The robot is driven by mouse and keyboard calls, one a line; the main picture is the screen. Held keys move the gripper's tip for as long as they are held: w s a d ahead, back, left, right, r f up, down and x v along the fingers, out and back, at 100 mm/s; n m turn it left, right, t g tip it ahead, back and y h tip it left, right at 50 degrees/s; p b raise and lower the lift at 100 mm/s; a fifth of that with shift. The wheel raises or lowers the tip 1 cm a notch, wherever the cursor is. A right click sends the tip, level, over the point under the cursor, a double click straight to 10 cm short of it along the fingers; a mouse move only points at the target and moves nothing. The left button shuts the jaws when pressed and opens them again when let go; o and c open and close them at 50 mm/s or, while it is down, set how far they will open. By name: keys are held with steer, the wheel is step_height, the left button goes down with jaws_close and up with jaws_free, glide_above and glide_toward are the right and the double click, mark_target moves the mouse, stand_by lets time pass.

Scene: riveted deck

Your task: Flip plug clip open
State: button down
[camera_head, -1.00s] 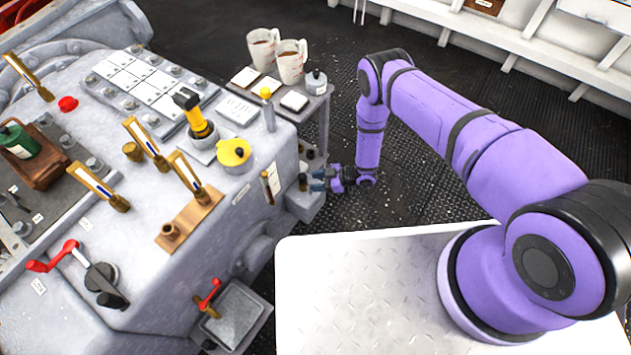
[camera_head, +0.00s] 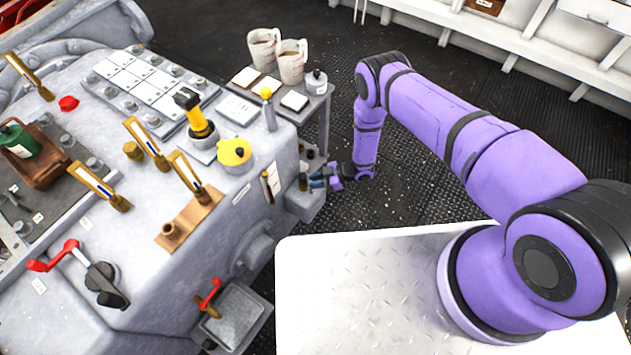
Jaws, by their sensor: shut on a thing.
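A small brown plug fitting (camera_head: 303,182) stands at the right side of the grey machine, above a low grey block. The gripper is shut on what looks like the clip of this plug. The clip itself is too small and too covered by the fingers to tell its angle.
The grey machine (camera_head: 225,200) fills the left, with levers, brass gauges and a yellow cap (camera_head: 234,152) on top. A small side table (camera_head: 318,95) behind my gripper holds two measuring jugs and a bottle.

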steer(key=shift+w+n+g, duration=0.15)
steer(key=shift+n+g, duration=0.65)
steer(key=shift+g, duration=0.1)
steer(key=c, duration=1)
jaws_free()
steer(key=shift+c, duration=0.2)
steer(key=shift+d, duration=0.1)
steer(key=v, duration=1)
steer(key=shift+d+r, duration=0.25)
steer(key=shift+w, duration=0.15)
